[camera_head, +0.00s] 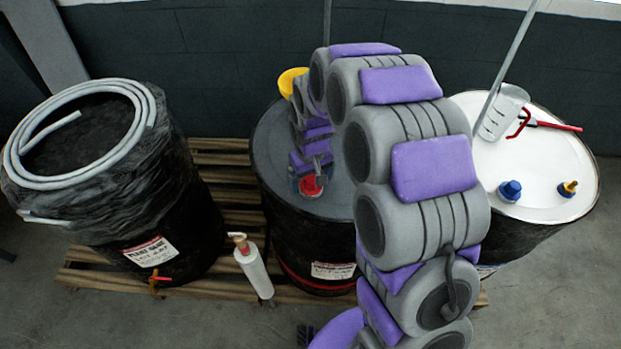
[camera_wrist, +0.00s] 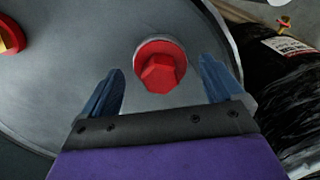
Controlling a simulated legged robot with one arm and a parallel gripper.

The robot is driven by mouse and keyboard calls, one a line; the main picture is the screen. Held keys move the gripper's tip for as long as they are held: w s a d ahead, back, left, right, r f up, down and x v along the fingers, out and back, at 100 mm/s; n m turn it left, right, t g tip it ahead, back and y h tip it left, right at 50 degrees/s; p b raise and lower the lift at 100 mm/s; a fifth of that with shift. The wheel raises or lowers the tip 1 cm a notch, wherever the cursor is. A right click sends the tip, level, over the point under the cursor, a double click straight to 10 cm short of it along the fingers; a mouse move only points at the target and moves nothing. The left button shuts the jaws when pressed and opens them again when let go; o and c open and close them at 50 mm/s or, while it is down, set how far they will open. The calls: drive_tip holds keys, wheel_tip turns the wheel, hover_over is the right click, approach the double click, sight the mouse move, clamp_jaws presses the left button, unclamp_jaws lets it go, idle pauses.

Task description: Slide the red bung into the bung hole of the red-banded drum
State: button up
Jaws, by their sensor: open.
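The red bung (camera_head: 311,186) is on the grey lid of the middle drum (camera_head: 275,140), near the lid's front edge. This drum has a red band (camera_head: 300,285) low on its black side. In the wrist view the red bung (camera_wrist: 160,70) has a hexagonal head and a pale grey ring around it. It looks upright; I cannot tell how deep it sits. My gripper (camera_wrist: 162,65) is open, with one blue finger on each side of the bung and visible gaps to both. In the head view my gripper (camera_head: 310,174) is just above the bung, partly hidden.
A wrapped black drum (camera_head: 150,200) with a coiled hose (camera_head: 20,150) stands left. A white-lidded drum (camera_head: 540,150) at right carries a clear jug (camera_head: 503,110) and a blue bung (camera_head: 510,191). A white cartridge (camera_head: 254,272) stands in front. A red-and-yellow fitting (camera_wrist: 10,36) is at left.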

sight(311, 179)
wheel_tip(311, 179, up, 16)
drive_tip(key=shift+r+p, duration=0.25)
drive_tip(key=shift+p, duration=0.2)
drive_tip(key=s+d+f+m+b, duration=0.1)
drive_tip(key=s+d, duration=0.3)
drive_tip(key=s, duration=0.6)
drive_tip(key=s+d+f+m+g+b, duration=0.1)
drive_tip(key=s+d, duration=0.4)
drive_tip(key=s, duration=0.6)
drive_tip(key=s+d+f+m+b, duration=0.2)
drive_tip(key=s+d+m+b, duration=0.1)
drive_tip(key=s, duration=0.8)
drive_tip(key=shift+d+f+g+b, duration=0.35)
drive_tip(key=shift+d+b, duration=0.2)
drive_tip(key=shift+d, duration=0.4)
